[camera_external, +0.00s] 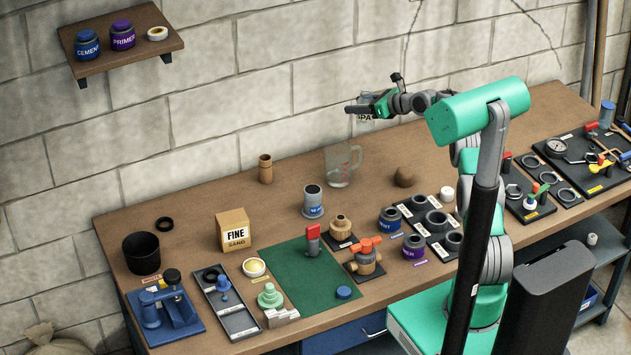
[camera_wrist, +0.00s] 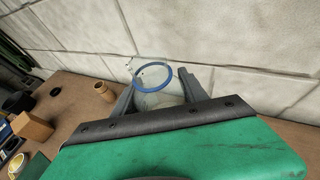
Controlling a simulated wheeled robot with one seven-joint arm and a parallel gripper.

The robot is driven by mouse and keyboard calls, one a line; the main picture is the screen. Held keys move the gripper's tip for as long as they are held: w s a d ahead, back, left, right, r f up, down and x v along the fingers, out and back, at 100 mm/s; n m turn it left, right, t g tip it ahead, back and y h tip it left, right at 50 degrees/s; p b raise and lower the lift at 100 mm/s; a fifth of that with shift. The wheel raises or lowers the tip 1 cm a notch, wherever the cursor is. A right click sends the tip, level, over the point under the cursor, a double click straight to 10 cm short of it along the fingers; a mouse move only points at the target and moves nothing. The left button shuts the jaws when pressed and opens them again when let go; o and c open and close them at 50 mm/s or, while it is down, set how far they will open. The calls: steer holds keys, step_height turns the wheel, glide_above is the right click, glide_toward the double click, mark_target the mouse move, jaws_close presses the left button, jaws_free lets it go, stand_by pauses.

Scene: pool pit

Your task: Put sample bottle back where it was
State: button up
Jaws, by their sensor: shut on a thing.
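My gripper (camera_external: 365,109) is raised above the back of the workbench, near the block wall. In the wrist view my gripper (camera_wrist: 156,94) has its two dark fingers on either side of a clear container with a blue ring, which I take as the sample bottle (camera_wrist: 160,100). In the outside view the bottle is hardly visible; only a pale bit with dark lettering shows at the fingers. The bottle appears held clear of the bench. A clear glass jug (camera_external: 339,168) with red marks stands on the bench below my gripper.
Several fittings stand in front. The back edge has free room around the jug.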

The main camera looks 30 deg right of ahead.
step_height(320, 180, up, 3)
steer(key=shift+r, duration=0.1)
steer(key=s+a+n+g+y+b, duration=0.7)
steer(key=s+a+n+g, duration=0.2)
steer(key=s+a, duration=2.3)
steer(key=f, duration=0.3)
steer(key=w+f, duration=0.1)
steer(key=f, duration=0.1)
steer(key=shift+a+f, duration=0.2)
steer(key=shift+a, duration=0.1)
steer(key=shift+w+a+f+p, duration=0.5)
steer(key=shift+w+a+f, duration=0.35)
steer(key=shift+w+f, duration=1.35)
steer(key=shift+w+a+f+p, duration=0.5)
steer(key=shift+w+a+f, duration=0.3)
steer(key=shift+w+f, duration=1.35)
steer(key=shift+w+a+f+p, duration=0.5)
steer(key=shift+w+a+f, duration=0.35)
steer(key=shift+w+f, duration=1.3)
steer(key=o, duration=1.5)
steer(key=shift+s+f, duration=0.1)
